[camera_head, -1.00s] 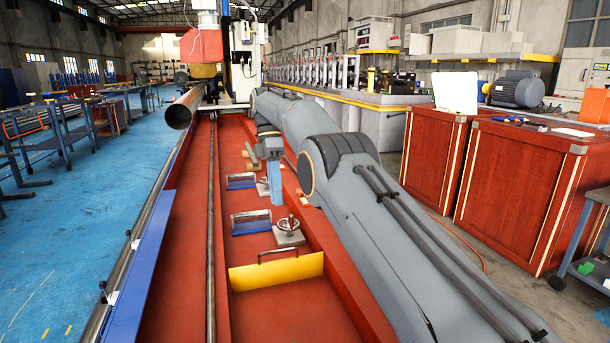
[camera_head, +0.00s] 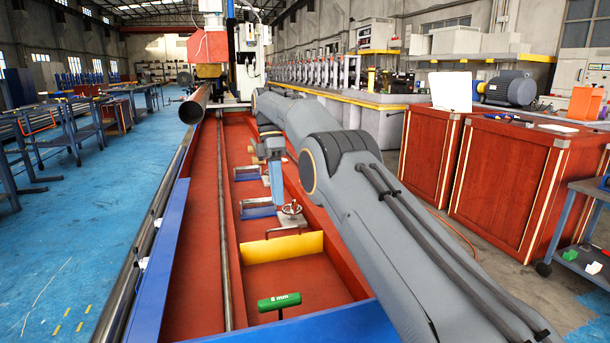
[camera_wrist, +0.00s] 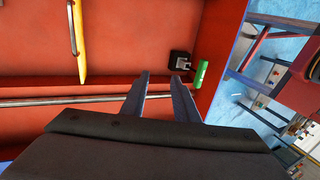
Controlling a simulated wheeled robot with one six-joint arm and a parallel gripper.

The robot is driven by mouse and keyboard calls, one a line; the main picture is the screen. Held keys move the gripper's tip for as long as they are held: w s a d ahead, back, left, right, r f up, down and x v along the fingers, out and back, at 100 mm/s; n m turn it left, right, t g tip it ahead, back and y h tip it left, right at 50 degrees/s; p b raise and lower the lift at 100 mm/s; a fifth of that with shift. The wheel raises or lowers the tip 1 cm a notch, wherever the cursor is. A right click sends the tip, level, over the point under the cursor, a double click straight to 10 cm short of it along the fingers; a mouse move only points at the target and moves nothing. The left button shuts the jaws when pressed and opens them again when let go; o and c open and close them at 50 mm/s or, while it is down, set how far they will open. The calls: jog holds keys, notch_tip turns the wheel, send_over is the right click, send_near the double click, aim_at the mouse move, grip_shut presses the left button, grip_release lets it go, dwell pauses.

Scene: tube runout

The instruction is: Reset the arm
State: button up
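My gripper (camera_wrist: 160,82) shows in the wrist view with its two dark fingers apart and nothing between them. It is above the red trough floor. In the head view my grey arm reaches forward along the right side of the trough, bends at the elbow and ends in a narrow blue-grey part (camera_head: 276,185) hanging down over the trough. The fingertips are too small to judge there. A green handle marked "6 mm" (camera_head: 279,300) stands at the near end of the trough. The green handle also shows in the wrist view (camera_wrist: 201,74), right of the fingertips and apart from them.
The red trough (camera_head: 195,270) holds a yellow plate with a handle (camera_head: 282,247), a small handwheel (camera_head: 291,212) and blue-and-metal blocks. A long steel tube (camera_head: 193,106) lies to the left. Red cabinets (camera_head: 510,185) and a cart stand right.

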jog(key=s+d+f+m+t+y, duration=0.1)
jog(key=s+d+f+m+t, duration=0.1)
jog(key=s+d+m, duration=0.5)
jog(key=s+d+f+m+t, duration=0.15)
jog(key=d+m, duration=0.35)
jog(key=d, duration=0.5)
jog(key=s+d+f+m+t, duration=0.1)
jog(key=s+d+f+m, duration=0.2)
jog(key=s, duration=0.5)
jog(key=s+d+f+m+t, duration=0.1)
jog(key=s+d+f+m, duration=0.2)
jog(key=s, duration=0.5)
jog(key=s+d+f+m+t, duration=0.1)
jog(key=s+d+f+m, duration=0.2)
jog(key=s, duration=0.5)
jog(key=s+a+f+n+g+b, duration=0.1)
jog(key=s+a+f+n+b, duration=0.3)
jog(key=a, duration=0.4)
jog(key=s+a+f+n+g+b, duration=0.1)
jog(key=s+a+g+b, duration=0.1)
jog(key=s+a+b, duration=0.5)
jog(key=d+r+m+p, duration=0.2)
jog(key=d+r+p, duration=0.6)
jog(key=p, duration=0.5)
jog(key=w+d+r+m+p, duration=0.1)
jog(key=d+r+m+p, duration=0.2)
jog(key=d+r+p, duration=0.5)
notch_tip(320, 180, up, 5)
jog(key=p, duration=0.5)
jog(key=shift+w+m, duration=0.3)
